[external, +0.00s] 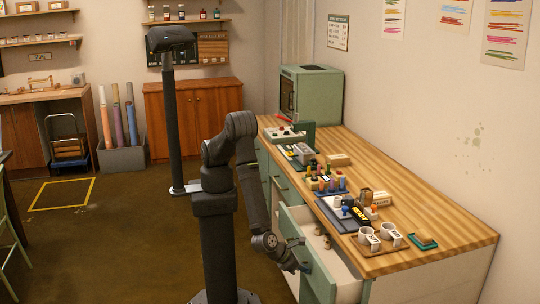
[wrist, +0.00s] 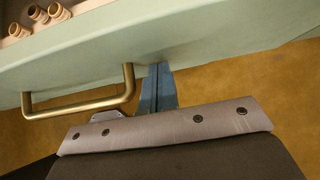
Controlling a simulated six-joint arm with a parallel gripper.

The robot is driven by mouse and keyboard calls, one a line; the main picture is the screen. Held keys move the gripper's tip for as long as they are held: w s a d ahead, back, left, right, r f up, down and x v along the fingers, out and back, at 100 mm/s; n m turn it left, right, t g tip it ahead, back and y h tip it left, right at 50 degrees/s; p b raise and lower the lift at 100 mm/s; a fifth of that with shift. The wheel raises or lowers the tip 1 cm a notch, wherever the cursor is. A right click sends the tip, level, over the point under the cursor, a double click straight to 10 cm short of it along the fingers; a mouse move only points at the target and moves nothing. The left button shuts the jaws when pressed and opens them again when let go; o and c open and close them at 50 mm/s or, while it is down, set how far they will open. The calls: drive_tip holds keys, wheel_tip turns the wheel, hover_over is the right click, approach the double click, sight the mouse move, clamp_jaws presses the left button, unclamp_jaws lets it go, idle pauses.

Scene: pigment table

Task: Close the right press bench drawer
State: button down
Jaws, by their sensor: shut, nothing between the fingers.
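The right press bench drawer (external: 318,268) is pulled out, with its green front toward my arm and a few small items inside. In the wrist view the green drawer front (wrist: 200,40) crosses the top of the picture, with a brass bar handle (wrist: 80,108) at the left. My gripper (external: 302,266) is at the drawer front. In the wrist view its blue-grey fingers (wrist: 158,85) are together and empty, just right of the handle. The fingertips meet the lower edge of the front in the picture; I cannot tell whether they touch it.
The wooden benchtop (external: 450,238) above the drawer carries cups (external: 367,236), bottles and trays. Small tan cylinders (wrist: 40,18) lie in the open drawer. A green oven-like box (external: 312,95) stands at the bench's far end. The floor (external: 130,245) left of my arm is clear.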

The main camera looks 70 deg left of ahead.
sight(311, 255)
drive_tip(key=w, duration=1.2)
drive_tip(key=shift+w, duration=0.35)
drive_tip(key=shift+w+r, duration=0.1)
drive_tip(key=s, duration=0.5)
drive_tip(key=shift+s+d+r, duration=0.15)
drive_tip(key=shift+s, duration=0.05)
drive_tip(key=v, duration=0.9)
drive_tip(key=shift+s+r, duration=0.1)
